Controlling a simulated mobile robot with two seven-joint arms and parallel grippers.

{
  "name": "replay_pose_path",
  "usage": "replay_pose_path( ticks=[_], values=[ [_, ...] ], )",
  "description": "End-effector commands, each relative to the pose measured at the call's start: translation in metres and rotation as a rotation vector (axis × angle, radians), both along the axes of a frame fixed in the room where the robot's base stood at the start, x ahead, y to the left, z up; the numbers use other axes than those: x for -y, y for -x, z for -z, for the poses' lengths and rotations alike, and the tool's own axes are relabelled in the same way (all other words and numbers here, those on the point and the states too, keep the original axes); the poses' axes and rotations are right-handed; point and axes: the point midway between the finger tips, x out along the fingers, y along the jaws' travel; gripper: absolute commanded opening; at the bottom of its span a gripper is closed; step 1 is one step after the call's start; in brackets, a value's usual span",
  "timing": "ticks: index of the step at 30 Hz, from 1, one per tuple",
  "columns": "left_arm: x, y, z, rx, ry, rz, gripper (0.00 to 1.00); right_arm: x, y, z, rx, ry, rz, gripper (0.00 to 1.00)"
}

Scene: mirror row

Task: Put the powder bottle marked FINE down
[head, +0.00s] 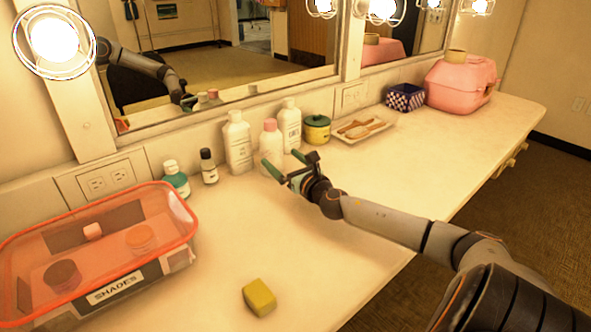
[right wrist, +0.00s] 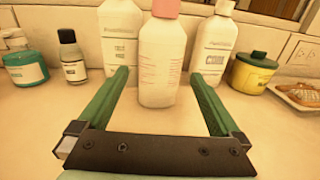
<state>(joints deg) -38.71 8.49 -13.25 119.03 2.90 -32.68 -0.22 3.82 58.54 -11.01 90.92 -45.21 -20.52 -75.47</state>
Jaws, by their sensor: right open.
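A white bottle with a pink cap (head: 271,148) stands upright on the counter, in front of two white-capped bottles. My right gripper (head: 291,164) is open just in front of it. In the right wrist view the pink-capped bottle (right wrist: 162,62) stands centred beyond and between the open fingertips (right wrist: 160,76); faint red lines show on its side, but no readable word. The left white bottle (head: 238,143) and the right white bottle (head: 290,125) carry printed labels. I cannot tell for certain which bottle is marked FINE. My left gripper is out of view.
An orange-rimmed bin (head: 188,228) and yellow block (head: 259,297) are nearer. The mirror is behind; mid-counter is clear.

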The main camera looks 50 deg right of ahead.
Motion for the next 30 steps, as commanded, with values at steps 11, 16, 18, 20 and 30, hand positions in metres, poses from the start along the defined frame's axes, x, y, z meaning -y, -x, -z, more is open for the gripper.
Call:
replay_pose_path(
  ticks=[11,16,18,20,30],
  values=[
    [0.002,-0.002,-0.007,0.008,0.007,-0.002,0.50,-0.010,0.041,0.001,-0.004,-0.001,-0.001,1.00],
    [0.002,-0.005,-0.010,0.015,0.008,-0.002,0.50,-0.013,0.053,0.000,-0.001,-0.001,0.000,1.00],
    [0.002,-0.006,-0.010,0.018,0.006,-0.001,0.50,-0.013,0.055,0.000,-0.001,-0.001,0.000,1.00],
    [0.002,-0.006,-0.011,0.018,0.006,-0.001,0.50,-0.013,0.056,0.000,0.000,0.000,0.000,1.00],
    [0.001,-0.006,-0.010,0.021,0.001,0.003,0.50,-0.014,0.057,0.000,0.000,0.000,0.000,1.00]
  ],
)
